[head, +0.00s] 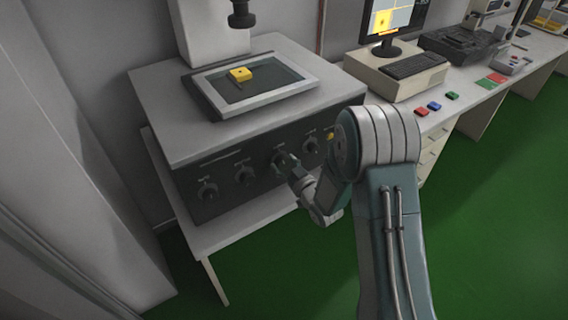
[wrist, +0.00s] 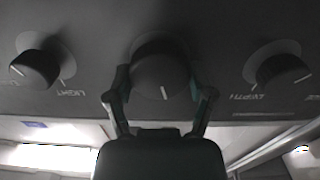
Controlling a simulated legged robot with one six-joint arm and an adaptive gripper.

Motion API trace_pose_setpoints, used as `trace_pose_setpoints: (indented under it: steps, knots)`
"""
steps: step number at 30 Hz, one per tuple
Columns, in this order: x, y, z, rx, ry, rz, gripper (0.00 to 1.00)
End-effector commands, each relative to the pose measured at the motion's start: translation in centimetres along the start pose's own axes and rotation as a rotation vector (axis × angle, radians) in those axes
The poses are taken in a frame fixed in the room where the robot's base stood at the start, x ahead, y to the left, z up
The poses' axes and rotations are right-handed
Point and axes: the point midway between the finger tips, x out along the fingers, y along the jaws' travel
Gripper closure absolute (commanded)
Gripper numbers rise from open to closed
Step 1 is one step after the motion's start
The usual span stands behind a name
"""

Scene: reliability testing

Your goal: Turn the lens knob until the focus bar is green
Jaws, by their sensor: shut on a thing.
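The control panel (head: 225,168) has a row of dark knobs on its front. My gripper (head: 287,165) is at the third knob from the left. In the wrist view my gripper (wrist: 162,88) has one finger on each side of the middle dark knob (wrist: 160,68), closed on it. That knob's white mark points down in the picture, slightly right. Its label is hidden, so I cannot read whether it is the lens knob. The monitor (head: 394,18) shows a yellow picture with an orange-yellow bar (head: 388,33) along its lower part; no green bar is visible.
Other knobs flank the held one in the wrist view, at left (wrist: 36,68) and right (wrist: 282,72). A keyboard (head: 416,66) and coloured pieces are on the bench at right. Green floor is open at right.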

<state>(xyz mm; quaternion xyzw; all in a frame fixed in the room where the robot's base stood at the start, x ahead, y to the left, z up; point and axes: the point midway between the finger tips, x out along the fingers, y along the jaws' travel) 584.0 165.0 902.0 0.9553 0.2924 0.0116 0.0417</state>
Motion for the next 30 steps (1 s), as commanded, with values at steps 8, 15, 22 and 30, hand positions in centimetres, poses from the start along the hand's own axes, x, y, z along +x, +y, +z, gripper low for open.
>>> trace_pose_setpoints:
  steps: [8, 15, 22, 30]
  knots:
    - [0.1, -0.09, -0.12, -0.2, 0.004, 0.0, 0.78]
    - [0.1, -0.2, -0.11, -0.429, 0.005, 0.0, 0.78]
    - [0.11, -0.3, -0.07, -0.635, 0.005, 0.0, 0.78]
    - [0.11, -0.41, 0.0, -0.821, 0.005, -0.001, 0.78]
